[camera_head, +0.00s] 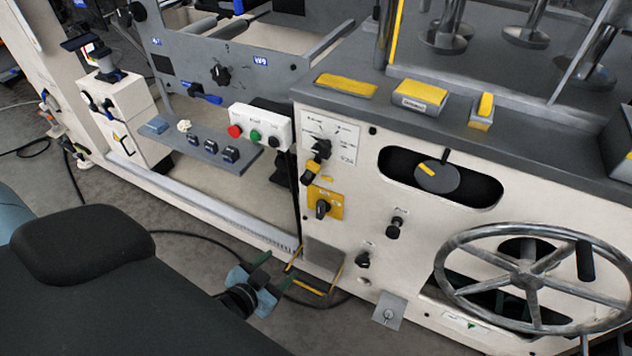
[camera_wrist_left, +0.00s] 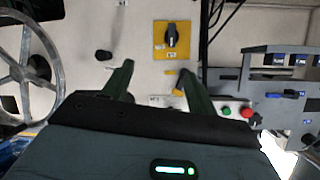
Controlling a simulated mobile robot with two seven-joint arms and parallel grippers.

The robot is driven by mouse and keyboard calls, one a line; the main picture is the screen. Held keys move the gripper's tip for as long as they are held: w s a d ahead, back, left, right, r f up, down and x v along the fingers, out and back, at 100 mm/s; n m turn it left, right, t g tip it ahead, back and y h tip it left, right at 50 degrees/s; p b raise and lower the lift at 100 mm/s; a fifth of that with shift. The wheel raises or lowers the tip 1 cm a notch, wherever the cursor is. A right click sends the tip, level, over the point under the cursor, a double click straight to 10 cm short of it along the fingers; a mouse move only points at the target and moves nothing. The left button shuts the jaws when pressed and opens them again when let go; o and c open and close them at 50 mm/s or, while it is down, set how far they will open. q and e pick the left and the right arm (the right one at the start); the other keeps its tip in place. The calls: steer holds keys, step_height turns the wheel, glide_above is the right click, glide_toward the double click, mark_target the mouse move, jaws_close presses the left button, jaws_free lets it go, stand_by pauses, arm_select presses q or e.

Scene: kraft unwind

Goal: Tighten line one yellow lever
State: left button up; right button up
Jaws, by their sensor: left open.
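A small lever with a yellow end (camera_head: 312,172) sits on the cream machine front, just above a yellow plate with a black rotary switch (camera_head: 323,208). No line label is readable on it. In the left wrist view, the yellow lever (camera_wrist_left: 180,80) shows partly behind one finger, and the yellow plate (camera_wrist_left: 172,40) is beyond the fingertips. My left gripper (camera_head: 274,267) is open and empty, below and to the left of the lever in the head view, seemingly apart from it. Its two green fingers (camera_wrist_left: 155,75) are spread in the wrist view. My right gripper is not visible.
A large handwheel (camera_head: 530,280) stands out at the right. A white box with red, green and black buttons (camera_head: 258,130) and a grey shelf (camera_head: 205,150) lie left of the lever. Yellow blocks (camera_head: 420,94) sit on the ledge above. Black knobs (camera_head: 396,227) project nearby.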

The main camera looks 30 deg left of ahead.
arm_select(q)
steer(key=w+a+r+t+b, duration=0.2)
steer(key=w+a+b, duration=0.1)
steer(key=w, duration=0.5)
steer(key=t+y+b, duration=0.1)
steer(key=t+b, duration=0.2)
glide_toward(311, 169)
steer(key=shift+w+a+r+b, duration=0.1)
steer(key=shift+w+b, duration=0.1)
steer(key=shift+w, duration=1.95)
steer(key=shift+w+a+r+b, duration=0.1)
steer(key=shift+w+b, duration=0.05)
steer(key=shift+w, duration=2)
steer(key=shift+c, duration=0.2)
steer(key=shift+m, duration=0.3)
jaws_close()
